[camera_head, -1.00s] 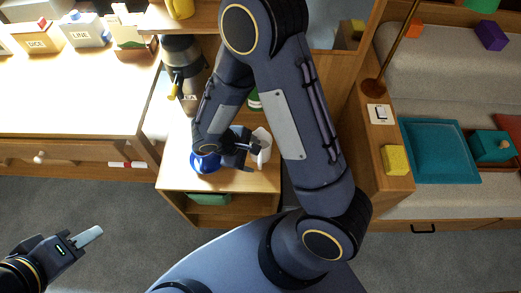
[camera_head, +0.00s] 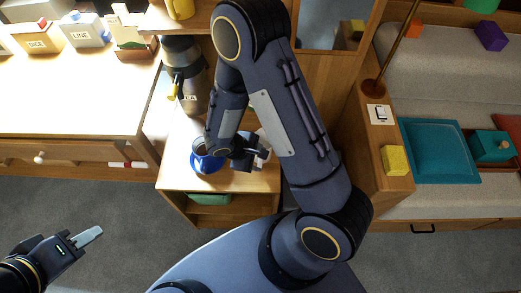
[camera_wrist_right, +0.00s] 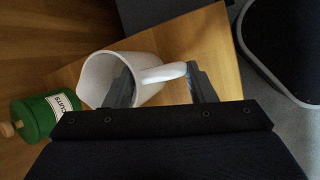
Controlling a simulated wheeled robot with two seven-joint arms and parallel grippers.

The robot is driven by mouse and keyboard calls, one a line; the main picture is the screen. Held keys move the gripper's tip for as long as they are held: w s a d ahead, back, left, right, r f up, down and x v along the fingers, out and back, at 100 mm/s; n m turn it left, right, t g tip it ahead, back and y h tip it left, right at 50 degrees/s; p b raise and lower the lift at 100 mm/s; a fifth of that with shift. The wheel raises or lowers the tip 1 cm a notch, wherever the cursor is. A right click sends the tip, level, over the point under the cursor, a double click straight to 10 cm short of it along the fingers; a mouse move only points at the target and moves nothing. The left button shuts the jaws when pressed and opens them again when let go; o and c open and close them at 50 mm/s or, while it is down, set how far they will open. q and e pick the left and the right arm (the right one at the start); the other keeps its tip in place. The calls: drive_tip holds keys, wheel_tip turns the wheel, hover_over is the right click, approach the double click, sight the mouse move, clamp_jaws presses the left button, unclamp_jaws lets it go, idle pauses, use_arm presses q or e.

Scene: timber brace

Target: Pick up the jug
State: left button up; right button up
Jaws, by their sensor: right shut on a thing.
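The white jug (camera_wrist_right: 118,74) lies across the right wrist view, its mouth to the left and its handle reaching right between my fingers. My right gripper (camera_wrist_right: 162,78) is shut on the jug, with one finger on either side of the handle. In the head view, the right gripper (camera_head: 256,154) is over the small wooden cabinet and hides most of the jug. My left gripper (camera_head: 92,235) is empty above the grey floor at lower left; its fingers are seen too edge-on to tell their opening.
A blue cup (camera_head: 205,160) stands on the cabinet top (camera_head: 180,178), just left of my right gripper. A green labelled container (camera_wrist_right: 45,115) is near the jug. The sofa side holds a yellow block (camera_head: 395,160) and a teal tray (camera_head: 440,150).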

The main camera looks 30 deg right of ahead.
drive_tip(key=shift+c, duration=0.5)
drive_tip(key=shift+r, duration=0.1)
drive_tip(key=shift+r, duration=0.2)
drive_tip(key=s+a+r, duration=0.6)
drive_tip(key=a+r, duration=0.6)
drive_tip(key=shift+s+a+r, duration=0.15)
drive_tip(key=shift+s+r, duration=0.05)
drive_tip(key=shift+s, duration=0.15)
